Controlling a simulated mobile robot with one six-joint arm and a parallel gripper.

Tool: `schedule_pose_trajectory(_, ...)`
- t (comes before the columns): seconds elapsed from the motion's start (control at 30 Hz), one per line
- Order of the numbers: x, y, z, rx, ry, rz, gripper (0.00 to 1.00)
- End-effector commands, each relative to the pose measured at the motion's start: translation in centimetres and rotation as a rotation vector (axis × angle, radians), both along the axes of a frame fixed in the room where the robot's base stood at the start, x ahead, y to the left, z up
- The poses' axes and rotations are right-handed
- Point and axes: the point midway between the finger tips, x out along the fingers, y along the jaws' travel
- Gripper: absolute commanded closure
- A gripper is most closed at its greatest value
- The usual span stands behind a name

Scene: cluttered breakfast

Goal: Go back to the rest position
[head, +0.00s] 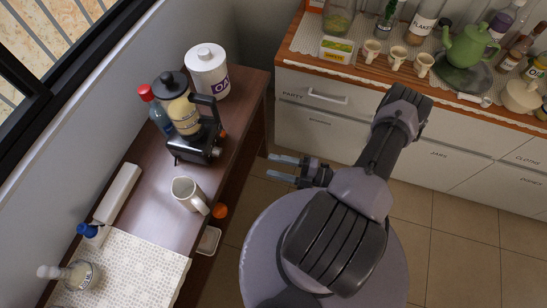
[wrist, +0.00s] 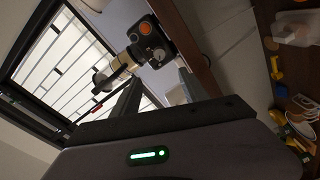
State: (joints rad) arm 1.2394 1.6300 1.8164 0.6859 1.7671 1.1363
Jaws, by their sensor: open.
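My gripper (head: 284,169) is in the middle of the head view, over the floor gap between the brown side table and the white drawer counter. Its two fingers are apart, and nothing shows between them. The fingers point left toward the side table and are clear of it. In the wrist view, my gripper (wrist: 157,95) shows as two dark fingers spread apart. The black coffee grinder (wrist: 152,42) shows beyond them, tilted in that picture. In the head view the grinder (head: 198,147) stands on the side table.
The side table (head: 245,95) also holds a white canister (head: 207,73), a red-capped bottle (head: 158,112), a cream pitcher (head: 187,194) and a lace cloth (head: 140,262). The drawer counter (head: 320,118) bears cups, jars and a green teapot (head: 470,45). Tiled floor (head: 450,240) is open at right.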

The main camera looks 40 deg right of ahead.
Motion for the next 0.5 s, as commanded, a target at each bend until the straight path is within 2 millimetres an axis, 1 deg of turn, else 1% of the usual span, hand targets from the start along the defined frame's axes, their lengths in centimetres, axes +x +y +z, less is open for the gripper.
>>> schedule_pose_trajectory(0.17, 0.1, -0.1, 0.3, -0.016, -0.007, 0.012, 0.48)
schedule_pose_trajectory(0.23, 0.7, -0.2, 1.7, -0.104, -0.048, 0.084, 0.48)
schedule_pose_trajectory(0.27, 1.2, -0.2, 2.9, -0.171, -0.083, 0.14, 0.48)
schedule_pose_trajectory(0.37, 2.8, 0.7, 8.5, -0.481, -0.275, 0.42, 0.48)
schedule_pose_trajectory(0.4, 3.2, 1.6, 11.0, -0.617, -0.378, 0.551, 0.48)
schedule_pose_trajectory(0.47, 3.5, 3.2, 14.5, -0.808, -0.545, 0.744, 0.48)
schedule_pose_trajectory(0.5, 3.4, 4.3, 16.7, -0.93, -0.664, 0.871, 0.48)
